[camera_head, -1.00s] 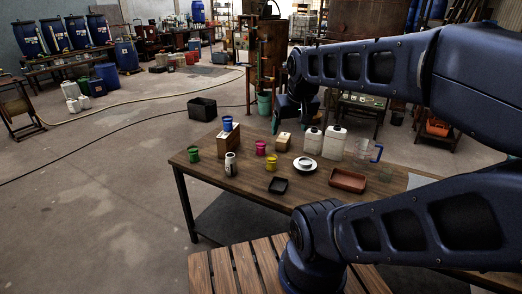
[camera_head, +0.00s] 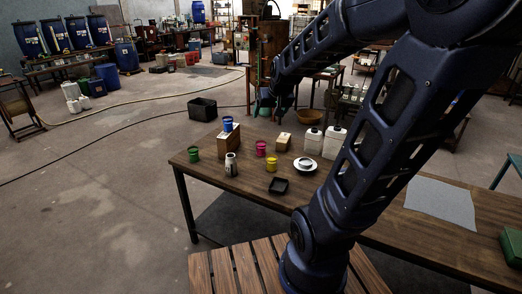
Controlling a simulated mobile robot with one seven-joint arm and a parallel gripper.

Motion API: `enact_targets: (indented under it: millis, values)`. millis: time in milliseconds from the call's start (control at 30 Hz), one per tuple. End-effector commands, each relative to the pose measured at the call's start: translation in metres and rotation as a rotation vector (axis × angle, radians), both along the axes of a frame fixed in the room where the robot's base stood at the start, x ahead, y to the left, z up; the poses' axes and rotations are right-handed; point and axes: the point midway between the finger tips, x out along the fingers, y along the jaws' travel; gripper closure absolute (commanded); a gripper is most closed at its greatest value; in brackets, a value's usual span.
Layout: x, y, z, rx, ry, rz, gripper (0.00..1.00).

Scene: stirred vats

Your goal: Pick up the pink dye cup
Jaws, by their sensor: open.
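The pink dye cup (camera_head: 260,148) stands upright on the wooden table (camera_head: 222,179), with the yellow cup (camera_head: 271,163) just in front of it to the right. My gripper (camera_head: 268,110) is small and dark at the end of my arm, above the far side of the table and above the pink cup in the picture. It is open and apart from the cup. Its fingertips are hard to make out against the dark background. A blue cup (camera_head: 228,124) stands on a wooden block (camera_head: 229,138) left of the pink cup, and a green cup (camera_head: 194,154) stands farther left.
A white bottle (camera_head: 231,165) stands left of the yellow cup. A black tray (camera_head: 278,186), a white saucer (camera_head: 305,167), a small wooden block (camera_head: 284,143) and white jugs (camera_head: 312,141) are nearby. A grey sheet (camera_head: 440,203) lies at right. My arm crosses the table's middle.

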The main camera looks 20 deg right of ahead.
Motion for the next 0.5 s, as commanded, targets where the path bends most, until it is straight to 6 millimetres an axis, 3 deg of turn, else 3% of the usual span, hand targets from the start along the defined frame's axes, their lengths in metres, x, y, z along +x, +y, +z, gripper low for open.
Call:
enact_targets:
  millis: [100,500]
  values:
    - [0.036,0.001,-0.014,0.012,-0.032,-0.017,0.19]
    - [0.143,-0.004,-0.069,0.024,-0.161,-0.093,0.19]
